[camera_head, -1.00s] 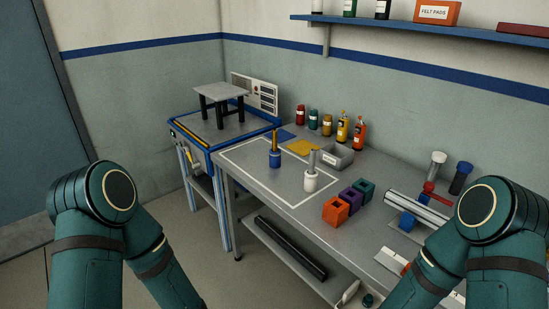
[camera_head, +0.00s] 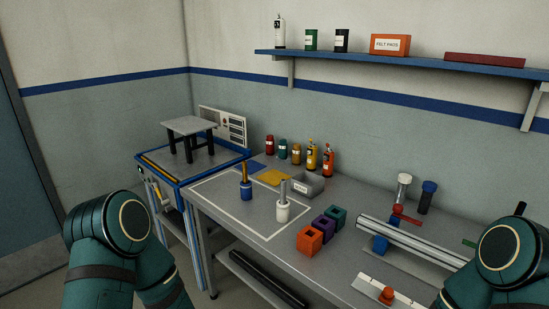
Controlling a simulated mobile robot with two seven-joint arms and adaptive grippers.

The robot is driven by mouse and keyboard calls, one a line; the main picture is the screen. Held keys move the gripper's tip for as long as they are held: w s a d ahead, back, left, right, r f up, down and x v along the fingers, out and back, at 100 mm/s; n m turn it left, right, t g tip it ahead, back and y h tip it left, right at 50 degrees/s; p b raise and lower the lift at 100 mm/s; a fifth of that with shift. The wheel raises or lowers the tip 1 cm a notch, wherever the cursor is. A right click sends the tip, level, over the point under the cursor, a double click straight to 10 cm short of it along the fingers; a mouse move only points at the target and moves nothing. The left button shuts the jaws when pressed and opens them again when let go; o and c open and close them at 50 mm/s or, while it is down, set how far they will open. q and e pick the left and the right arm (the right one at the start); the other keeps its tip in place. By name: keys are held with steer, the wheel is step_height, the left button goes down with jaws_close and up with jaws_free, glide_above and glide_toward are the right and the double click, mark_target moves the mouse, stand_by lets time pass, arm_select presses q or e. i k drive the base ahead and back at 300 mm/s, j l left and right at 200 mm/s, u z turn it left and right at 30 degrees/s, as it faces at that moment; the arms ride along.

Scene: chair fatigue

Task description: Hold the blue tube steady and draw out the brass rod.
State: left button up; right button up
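The blue tube (camera_head: 246,191) stands upright on the grey bench, inside a white outlined rectangle. The brass rod (camera_head: 245,171) sticks up out of its top. A white tube (camera_head: 282,211) with a grey rod (camera_head: 283,189) stands upright to its right, apart from it. My two arms show at the lower left and lower right, well short of the tubes. Neither gripper is in the picture.
Orange, purple and green blocks (camera_head: 310,240) with square holes stand right of the tubes. Behind are a grey bin (camera_head: 308,186) and several bottles (camera_head: 312,157). A metal cylinder (camera_head: 410,240) lies at the right. A blue-framed stand (camera_head: 190,170) adjoins the bench's left.

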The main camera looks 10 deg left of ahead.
mark_target(245, 164)
steer(key=i+j+z, duration=0.1)
steer(key=z, duration=0.25)
steer(key=j+z, duration=1.1)
steer(key=j, duration=0.45)
steer(key=j+z, duration=0.1)
steer(key=j, duration=0.4)
steer(key=k+j, duration=0.15)
steer(key=j, duration=0.3)
steer(key=k+j+z, duration=0.15)
steer(key=j, duration=0.85)
steer(key=k+z, duration=0.05)
